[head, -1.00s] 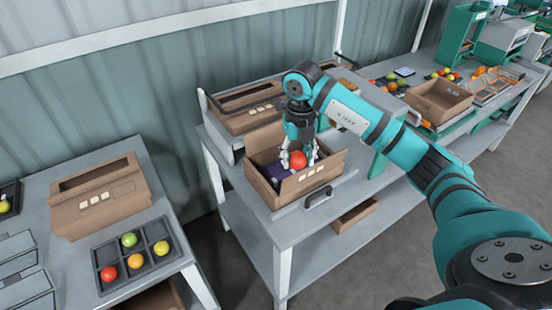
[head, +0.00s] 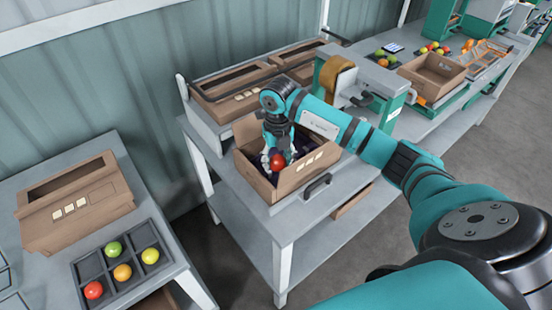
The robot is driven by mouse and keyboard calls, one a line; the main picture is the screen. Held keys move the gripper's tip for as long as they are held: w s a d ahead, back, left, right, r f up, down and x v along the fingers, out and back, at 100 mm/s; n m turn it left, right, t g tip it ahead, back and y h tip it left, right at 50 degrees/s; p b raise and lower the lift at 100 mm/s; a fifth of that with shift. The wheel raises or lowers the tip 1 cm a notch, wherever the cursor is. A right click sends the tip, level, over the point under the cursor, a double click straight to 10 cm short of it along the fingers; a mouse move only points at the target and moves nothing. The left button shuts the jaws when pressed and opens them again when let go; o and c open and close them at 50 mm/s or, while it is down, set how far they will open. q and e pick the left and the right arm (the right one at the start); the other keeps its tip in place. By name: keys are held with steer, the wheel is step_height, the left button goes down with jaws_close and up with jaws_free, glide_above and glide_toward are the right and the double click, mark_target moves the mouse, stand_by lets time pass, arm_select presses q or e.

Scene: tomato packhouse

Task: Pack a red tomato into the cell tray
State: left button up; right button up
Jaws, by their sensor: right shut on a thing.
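My right gripper (head: 277,156) reaches down into an open cardboard box (head: 287,186) on the middle table. It is shut on a red tomato (head: 277,163), which is inside the box's opening. Dark lining shows around it; the box floor is mostly hidden. The dark cell tray (head: 143,236) lies on the left table. It holds a green tomato (head: 114,248), a yellow tomato (head: 150,256), an orange tomato (head: 122,272) and a red tomato (head: 94,290). Its back-right and left-middle cells are empty. My left gripper is out of view.
A cardboard box (head: 75,206) stands behind the tray. More boxes (head: 232,92) stand behind the open box, and a teal-grey machine (head: 385,95) to its right. A gap of floor (head: 205,232) separates the two tables.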

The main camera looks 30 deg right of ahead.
steer(key=shift+s+f+b, duration=0.2)
steer(key=shift+f+b, duration=0.4)
steer(key=shift+f, duration=0.25)
steer(key=shift+w+f+b, duration=0.1)
steer(key=shift+f+b, duration=1.65)
steer(key=shift+f, duration=0.75)
steer(key=o, duration=0.9)
steer(key=shift+c, duration=0.4)
steer(key=shift+c, duration=1.3)
steer(key=shift+r+p, duration=2.1)
steer(key=shift+r, duration=0.95)
